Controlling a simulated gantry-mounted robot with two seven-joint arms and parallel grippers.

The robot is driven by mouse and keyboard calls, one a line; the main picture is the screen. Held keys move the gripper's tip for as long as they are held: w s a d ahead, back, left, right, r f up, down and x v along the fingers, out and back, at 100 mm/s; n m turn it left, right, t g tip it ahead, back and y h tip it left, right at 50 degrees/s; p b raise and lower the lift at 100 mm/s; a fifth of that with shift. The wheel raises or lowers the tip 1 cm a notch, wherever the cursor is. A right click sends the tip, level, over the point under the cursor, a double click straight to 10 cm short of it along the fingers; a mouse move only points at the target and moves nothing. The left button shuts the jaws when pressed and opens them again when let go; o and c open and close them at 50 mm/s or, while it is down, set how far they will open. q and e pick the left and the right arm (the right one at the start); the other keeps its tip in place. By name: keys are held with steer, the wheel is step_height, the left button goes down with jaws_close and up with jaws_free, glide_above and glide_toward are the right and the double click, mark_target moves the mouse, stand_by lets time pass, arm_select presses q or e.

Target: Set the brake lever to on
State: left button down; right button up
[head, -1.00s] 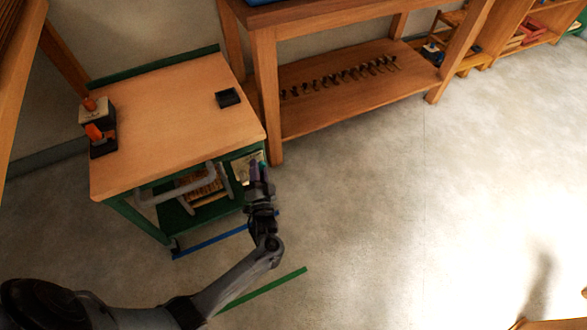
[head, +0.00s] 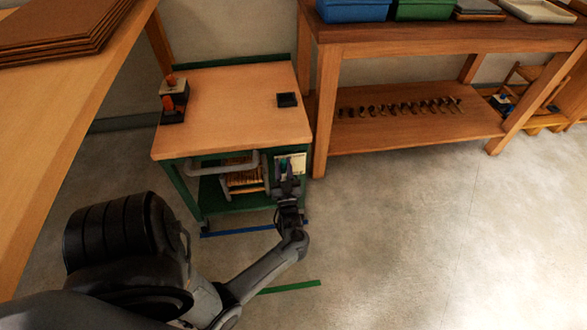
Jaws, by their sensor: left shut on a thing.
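A green-framed cart (head: 240,105) with a wooden top stands at the centre left. A pale plate (head: 298,161) is on its front right corner. My left gripper (head: 286,172) is at that corner, in front of the plate. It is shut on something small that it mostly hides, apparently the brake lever. The lever's position and any on or off marking cannot be read. My right gripper is not in view.
The cart top holds orange-and-black items (head: 173,98) and a small dark tray (head: 287,100). A grey handle (head: 222,168) juts from its front. Blue (head: 240,229) and green (head: 290,287) strips lie on the floor. A wooden bench (head: 415,140) stands right; the floor there is clear.

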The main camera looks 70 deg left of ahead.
arm_select(q)
steer(key=shift+s+n+g, duration=0.2)
steer(key=shift+n+g, duration=0.1)
steer(key=shift+n, duration=0.3)
steer(key=c, duration=1)
jaws_free()
